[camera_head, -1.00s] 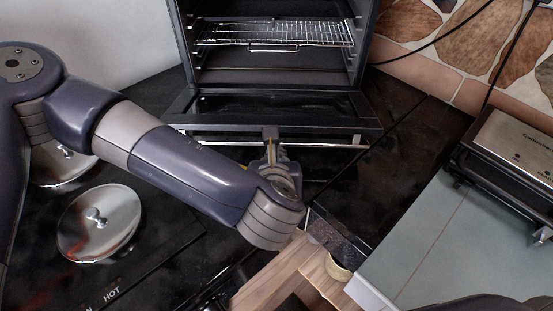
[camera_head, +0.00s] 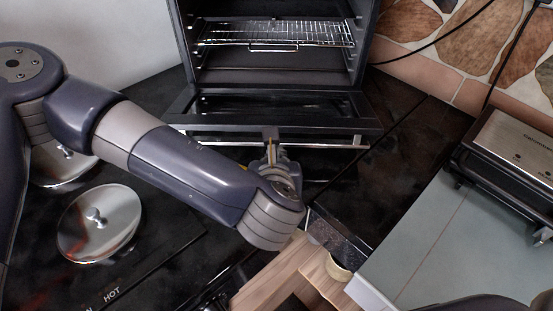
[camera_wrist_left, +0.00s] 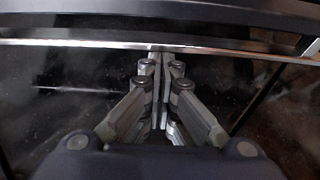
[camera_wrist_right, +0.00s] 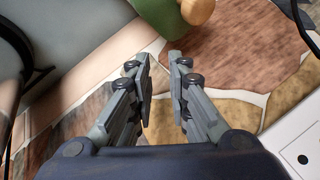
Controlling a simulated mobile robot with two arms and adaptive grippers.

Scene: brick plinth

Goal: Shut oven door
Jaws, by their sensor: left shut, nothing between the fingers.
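The oven (camera_head: 270,77) stands at the back of the dark counter, its front open and a wire rack inside. Its door (camera_head: 280,126) is hinged down and lies far open. The silver handle bar (camera_head: 215,140) runs along the door's front edge. My left gripper (camera_head: 270,136) is shut and empty at the middle of the handle. In the left wrist view its fingertips (camera_wrist_left: 159,58) overlap the handle bar (camera_wrist_left: 80,43); I cannot tell whether they touch it. My right gripper (camera_wrist_right: 159,62) shows only in the right wrist view, its fingers apart with nothing between them.
Two round silver lids, one clear (camera_head: 99,222), sit on the black hob to the left. A metal appliance (camera_head: 515,145) stands on the right by a pale grey surface (camera_head: 425,230). A stone-patterned wall (camera_head: 425,40) is behind. A green object (camera_wrist_right: 160,14) is near my right gripper.

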